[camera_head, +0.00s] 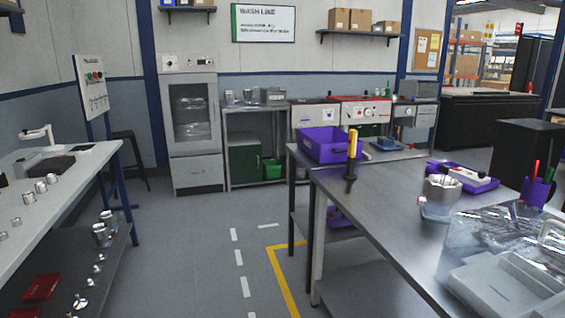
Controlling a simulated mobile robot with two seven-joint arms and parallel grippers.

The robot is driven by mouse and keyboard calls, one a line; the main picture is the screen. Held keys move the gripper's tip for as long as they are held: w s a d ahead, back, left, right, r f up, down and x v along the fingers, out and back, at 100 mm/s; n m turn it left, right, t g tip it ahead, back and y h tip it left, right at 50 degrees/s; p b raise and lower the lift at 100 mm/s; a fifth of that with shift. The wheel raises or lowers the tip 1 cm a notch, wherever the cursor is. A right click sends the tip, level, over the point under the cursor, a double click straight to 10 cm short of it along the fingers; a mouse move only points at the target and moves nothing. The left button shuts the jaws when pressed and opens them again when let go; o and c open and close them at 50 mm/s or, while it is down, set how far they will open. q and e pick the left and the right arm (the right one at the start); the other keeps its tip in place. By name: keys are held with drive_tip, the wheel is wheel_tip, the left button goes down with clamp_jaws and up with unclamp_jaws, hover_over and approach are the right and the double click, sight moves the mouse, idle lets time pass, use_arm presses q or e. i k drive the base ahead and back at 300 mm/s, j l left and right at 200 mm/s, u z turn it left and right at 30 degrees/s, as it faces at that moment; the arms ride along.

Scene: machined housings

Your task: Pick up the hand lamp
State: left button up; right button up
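Neither of my grippers shows in the head view.
The steel table also bears a metal part (441,187), a purple tray (463,176), a purple pen cup (537,191) and a grey tray (507,290). A white bench (75,172) stands left. The floor aisle (200,245) between them is clear.

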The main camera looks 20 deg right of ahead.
sight(353, 133)
drive_tip(key=i+z, duration=0.1)
drive_tip(key=i, duration=0.6)
drive_tip(key=i+j+z, duration=0.15)
drive_tip(key=i, duration=0.5)
